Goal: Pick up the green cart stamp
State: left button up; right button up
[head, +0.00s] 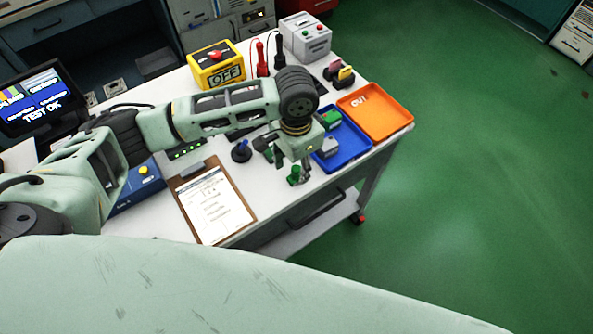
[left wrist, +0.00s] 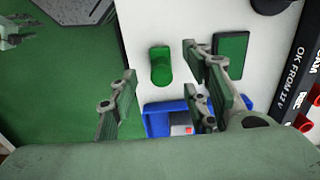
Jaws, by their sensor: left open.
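The green cart stamp (head: 294,177) stands on the white table near its front edge, below my left gripper in the head view. In the left wrist view the stamp (left wrist: 160,66) shows from above as a rounded green shape on the white top. My left gripper (head: 302,164) is over the table close to the stamp. In the left wrist view its fingers (left wrist: 160,88) are spread apart and empty, with the stamp showing between and beyond them. I cannot tell the exact height gap.
A blue tray (head: 357,148) holding small items and an orange tray (head: 397,117) lie at the table's right side. A dark-rimmed green pad (left wrist: 231,54) lies beside the stamp.

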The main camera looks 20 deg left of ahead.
aim_at(296, 168)
pick_arm(q)
notch_tip(296, 168, down, 3)
jog(key=shift+r, duration=0.1)
jog(key=shift+w+f, duration=0.1)
jog(key=shift+f, duration=0.5)
jog(key=c, duration=0.9)
jog(key=shift+c, duration=1)
grip_shut()
pick_arm(e)
jog(key=shift+w+a+r, duration=0.1)
jog(key=shift+w+r, duration=0.15)
jog(key=shift+w, duration=0.2)
jog(key=shift+w+a+r, duration=0.1)
jog(key=shift+w+r, duration=0.1)
jog(key=shift+w, duration=0.2)
